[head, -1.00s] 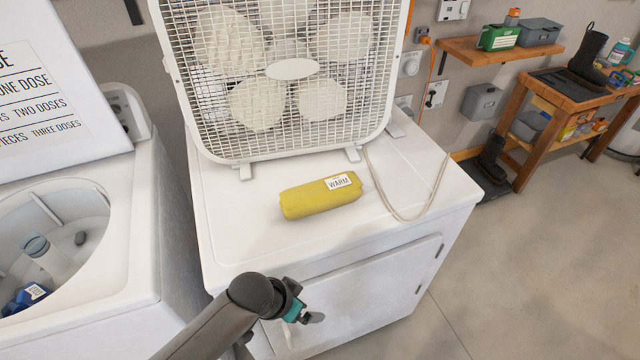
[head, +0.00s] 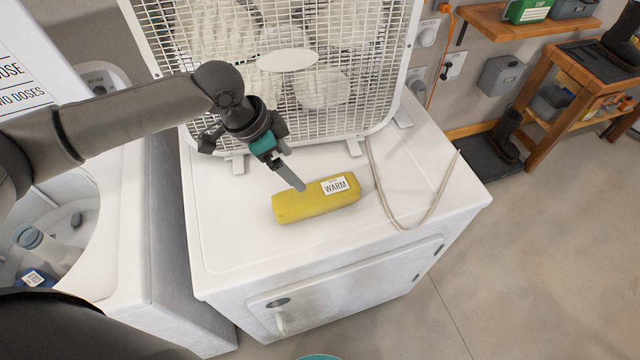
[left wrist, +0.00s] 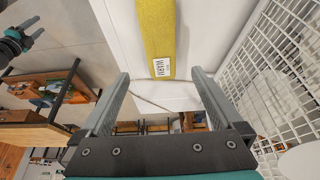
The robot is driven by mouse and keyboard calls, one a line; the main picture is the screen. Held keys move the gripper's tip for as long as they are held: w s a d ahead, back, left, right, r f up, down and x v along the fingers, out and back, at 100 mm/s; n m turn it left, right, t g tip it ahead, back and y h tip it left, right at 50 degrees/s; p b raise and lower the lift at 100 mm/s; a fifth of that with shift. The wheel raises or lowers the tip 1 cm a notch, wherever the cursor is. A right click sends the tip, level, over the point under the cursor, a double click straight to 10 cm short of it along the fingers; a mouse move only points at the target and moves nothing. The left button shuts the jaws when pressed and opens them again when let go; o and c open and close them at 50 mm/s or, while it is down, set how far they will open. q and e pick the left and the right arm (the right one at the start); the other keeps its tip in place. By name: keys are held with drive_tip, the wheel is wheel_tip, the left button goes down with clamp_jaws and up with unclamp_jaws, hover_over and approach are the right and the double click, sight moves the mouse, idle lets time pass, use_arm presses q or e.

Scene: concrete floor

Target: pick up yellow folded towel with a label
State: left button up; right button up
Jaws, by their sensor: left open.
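The yellow folded towel (head: 305,204) lies on the white dryer top (head: 235,240), with a white label reading "WARM" (head: 335,186) at its right end. My left gripper (head: 292,178) is above the dryer, close behind and over the towel in the head view, with its jaws pointing down toward it. In the left wrist view my left gripper (left wrist: 158,85) is open and empty, and the yellow towel (left wrist: 154,30) shows ahead between the lines of the two fingers. The fingers look apart from the towel. My right gripper does not show in the head view.
A large white box fan (head: 290,60) stands at the back of the dryer, close to my left arm. A pale cord (head: 410,220) loops on the dryer's right side. An open washer (head: 120,240) stands to the left. The dryer's front top is clear.

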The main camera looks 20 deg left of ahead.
sight(314, 192)
use_arm(q)
drive_tip(key=x, duration=0.9)
drive_tip(key=shift+w+a, duration=0.1)
drive_tip(key=shift+a, duration=0.05)
drive_tip(key=shift+w+f, duration=0.1)
drive_tip(key=shift+f, duration=0.55)
drive_tip(key=shift+b+x, duration=0.3)
drive_tip(key=shift+x, duration=2.05)
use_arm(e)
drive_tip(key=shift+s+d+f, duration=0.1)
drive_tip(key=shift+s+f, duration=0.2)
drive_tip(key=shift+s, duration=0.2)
use_arm(q)
drive_tip(key=c, duration=1.4)
drive_tip(key=shift+r, duration=0.1)
drive_tip(key=shift+c, duration=0.2)
